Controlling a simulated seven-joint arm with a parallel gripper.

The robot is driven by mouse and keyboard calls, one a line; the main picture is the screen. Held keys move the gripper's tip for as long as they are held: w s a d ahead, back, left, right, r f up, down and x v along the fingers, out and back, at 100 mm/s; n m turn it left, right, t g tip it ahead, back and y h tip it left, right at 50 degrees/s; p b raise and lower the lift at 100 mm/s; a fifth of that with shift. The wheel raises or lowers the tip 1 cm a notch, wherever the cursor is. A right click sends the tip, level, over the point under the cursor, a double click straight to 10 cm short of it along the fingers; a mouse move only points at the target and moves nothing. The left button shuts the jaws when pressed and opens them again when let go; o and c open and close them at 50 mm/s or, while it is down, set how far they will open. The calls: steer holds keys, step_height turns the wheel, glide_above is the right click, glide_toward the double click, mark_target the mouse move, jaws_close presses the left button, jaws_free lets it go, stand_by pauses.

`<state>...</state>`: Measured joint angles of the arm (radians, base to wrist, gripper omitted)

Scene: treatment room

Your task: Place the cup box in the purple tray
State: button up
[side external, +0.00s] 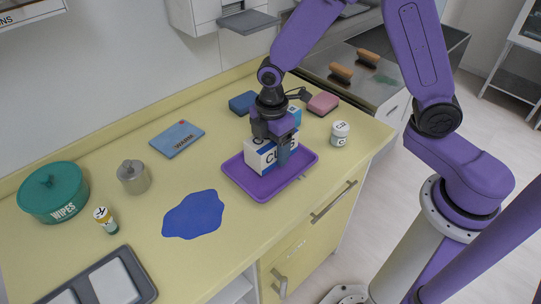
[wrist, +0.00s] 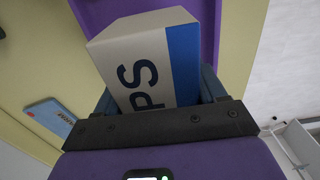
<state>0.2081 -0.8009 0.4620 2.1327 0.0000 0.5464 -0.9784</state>
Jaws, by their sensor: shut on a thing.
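The cup box (side external: 259,159) is white with dark lettering, partly covered by my gripper in the side view. In the wrist view the cup box (wrist: 150,62) fills the space between the fingers and shows a blue band along its right side. My gripper (side external: 271,143) points down and is shut on the box, with a finger on either side. The purple tray (side external: 264,189) lies on the yellow counter directly under the box. I cannot tell whether the box touches the tray floor. The tray's purple surface (wrist: 207,25) also shows behind the box in the wrist view.
A blue block (side external: 242,103), a pink block (side external: 323,104) and a white jar (side external: 340,133) stand around the tray's far side.

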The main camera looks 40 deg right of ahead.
steer(key=shift+w+f, duration=0.15)
steer(key=shift+f, duration=1.55)
steer(key=shift+f, duration=0.1)
steer(key=o, duration=1.1)
step_height(320, 180, up, 12)
steer(key=shift+r, duration=0.15)
steer(key=s+d+r+m, duration=0.1)
steer(key=s+d, duration=0.3)
steer(key=s, duration=0.7)
steer(key=s+d+r+m, duration=0.2)
steer(key=s+d+m, duration=0.2)
steer(key=s, duration=0.8)
steer(key=shift+s+d, duration=0.15)
steer(key=shift+d, duration=0.65)
